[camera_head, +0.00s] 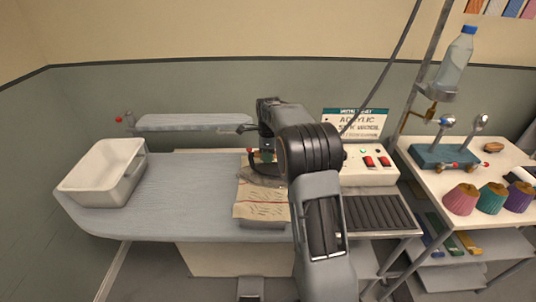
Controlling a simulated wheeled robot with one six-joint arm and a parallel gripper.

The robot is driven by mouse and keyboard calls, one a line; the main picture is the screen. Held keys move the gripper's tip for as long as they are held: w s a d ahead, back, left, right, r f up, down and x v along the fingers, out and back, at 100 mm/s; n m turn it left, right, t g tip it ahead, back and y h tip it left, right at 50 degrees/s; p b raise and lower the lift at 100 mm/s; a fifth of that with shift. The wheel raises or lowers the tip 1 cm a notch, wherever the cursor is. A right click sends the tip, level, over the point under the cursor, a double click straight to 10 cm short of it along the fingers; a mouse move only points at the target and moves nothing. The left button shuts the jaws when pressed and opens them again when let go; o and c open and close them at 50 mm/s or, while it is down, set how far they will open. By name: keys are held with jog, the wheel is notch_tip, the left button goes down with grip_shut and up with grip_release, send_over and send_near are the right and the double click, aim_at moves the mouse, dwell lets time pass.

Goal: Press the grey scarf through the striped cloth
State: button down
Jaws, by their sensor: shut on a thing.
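The striped cloth (258,207), beige with thin reddish lines, lies on the blue-grey ironing board (190,190) near its right end. A dark iron (264,174) is on or just above the far part of the cloth; I cannot tell if it touches. My gripper (266,152) is shut on the iron from above and is mostly hidden by my own arm. Grey fabric, probably the grey scarf, shows only slightly at the cloth's edges; the rest is covered. My arm also hides the cloth's right side.
A white basin (103,173) stands at the board's left end. A narrow sleeve board (190,122) is behind. A control box with red switches (370,165) and a ribbed rest (380,213) are right. The board's left-middle is clear.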

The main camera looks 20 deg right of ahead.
dwell(0.3)
jog(key=shift+r+p, duration=0.95)
jog(key=shift+r, duration=0.15)
jog(key=shift+s+a+b, duration=0.35)
jog(key=shift+s+b, duration=0.2)
jog(key=shift+s, duration=0.05)
jog(key=shift+s+a+b, duration=0.45)
jog(key=shift+s, duration=0.35)
jog(key=shift+s+a+b, duration=0.4)
jog(key=shift+s, duration=0.45)
jog(key=shift+s+a+b, duration=0.45)
jog(key=shift+s, duration=0.35)
jog(key=shift+s+f+b, duration=0.1)
jog(key=shift+f+b, duration=0.55)
jog(key=shift+f, duration=0.5)
dwell(0.3)
jog(key=shift+r, duration=0.15)
